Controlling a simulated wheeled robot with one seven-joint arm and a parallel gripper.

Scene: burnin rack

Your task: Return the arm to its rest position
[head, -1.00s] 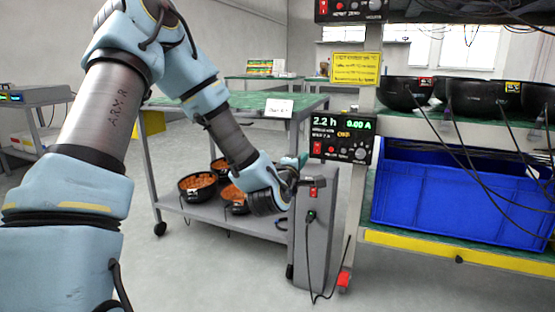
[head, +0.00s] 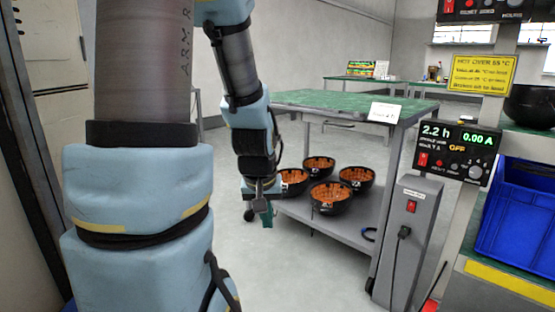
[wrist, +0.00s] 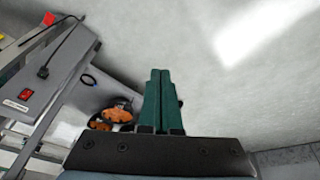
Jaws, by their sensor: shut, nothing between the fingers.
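My arm, light blue and grey, comes down through the left half of the head view. My gripper (head: 266,214) hangs below it, pointing down, in front of the left end of the cart. In the wrist view the two green fingers of my gripper (wrist: 159,75) are pressed together with nothing between them. The gripper is clear of the cart and the bowls as far as I can tell.
A cart with a green top (head: 345,103) carries several black bowls with orange contents (head: 330,192) on its lower shelf. A grey switch box (head: 408,240) and a meter reading 0.00 A (head: 455,150) stand right of it. A blue bin (head: 520,215) is at far right.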

